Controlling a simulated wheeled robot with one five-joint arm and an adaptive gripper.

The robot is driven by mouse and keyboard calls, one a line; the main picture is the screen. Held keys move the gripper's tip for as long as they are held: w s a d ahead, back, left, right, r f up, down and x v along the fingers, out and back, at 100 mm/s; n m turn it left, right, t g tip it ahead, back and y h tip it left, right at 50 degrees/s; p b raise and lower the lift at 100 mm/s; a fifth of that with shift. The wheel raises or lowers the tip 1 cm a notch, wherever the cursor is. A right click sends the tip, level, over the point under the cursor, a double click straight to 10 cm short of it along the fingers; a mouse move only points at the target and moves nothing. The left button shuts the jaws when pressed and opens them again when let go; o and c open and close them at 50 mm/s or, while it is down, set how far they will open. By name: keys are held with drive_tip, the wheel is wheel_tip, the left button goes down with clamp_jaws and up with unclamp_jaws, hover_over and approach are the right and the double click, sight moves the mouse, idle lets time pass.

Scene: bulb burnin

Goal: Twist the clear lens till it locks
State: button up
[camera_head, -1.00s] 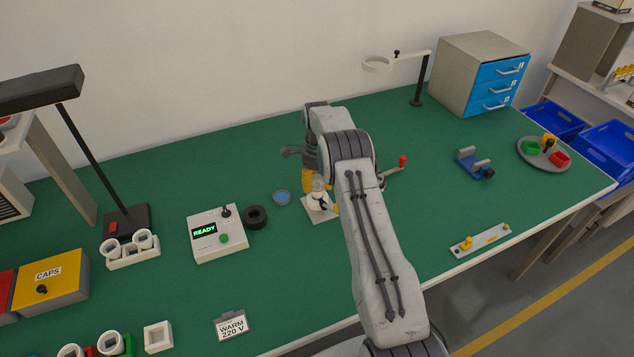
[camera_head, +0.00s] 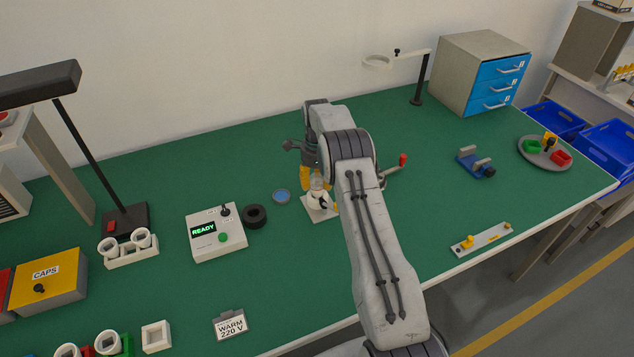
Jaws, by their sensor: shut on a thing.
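The clear lens (camera_head: 316,184) sits on top of a small white holder (camera_head: 317,202) on a pale square plate, near the middle of the green bench. My gripper (camera_head: 318,181) points down over it, its yellow fingers around the lens and shut on it. My arm hides the right side of the lens and part of the far finger. I cannot tell from here whether the lens is locked.
A grey tester (camera_head: 216,240) reading READY, a black ring (camera_head: 254,216) and a blue disc (camera_head: 282,197) lie to the left. A red-knobbed crank (camera_head: 402,160) stands just right of my arm. A blue clamp (camera_head: 474,163) is farther right.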

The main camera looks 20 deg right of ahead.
sight(317, 177)
drive_tip(key=shift+f, duration=0.1)
drive_tip(key=shift+m, duration=1)
drive_tip(key=o, duration=1.2)
drive_tip(key=shift+c, duration=0.2)
wheel_tip(317, 177, up, 12)
